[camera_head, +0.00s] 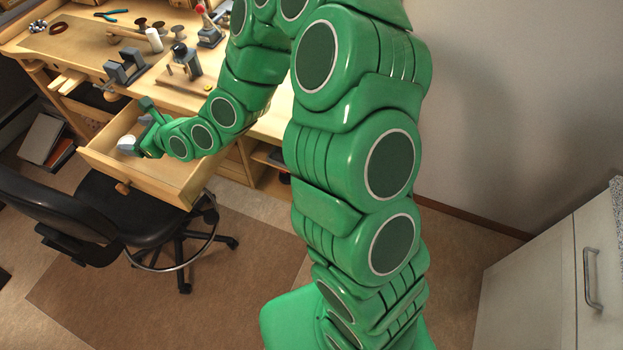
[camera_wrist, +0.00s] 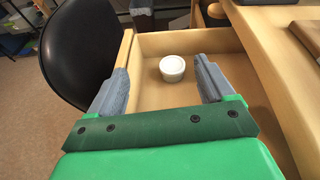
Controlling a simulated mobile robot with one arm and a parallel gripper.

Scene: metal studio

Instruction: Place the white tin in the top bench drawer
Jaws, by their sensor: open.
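The white tin (camera_wrist: 172,68) is a small round lidded pot. In the wrist view it stands upright on the floor of the open top bench drawer (camera_wrist: 207,43). My gripper (camera_wrist: 157,85) is open, with its two grey fingers apart on either side of the tin in the picture and not touching it. In the head view my gripper (camera_head: 138,132) is over the pulled-out drawer (camera_head: 190,192). A pale patch beside the fingers there may be the tin, but it is too small to be sure.
A black chair (camera_head: 95,215) stands close in front of the drawer. A white cabinet (camera_head: 540,270) is at the right. Carpet between chair and cabinet is clear.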

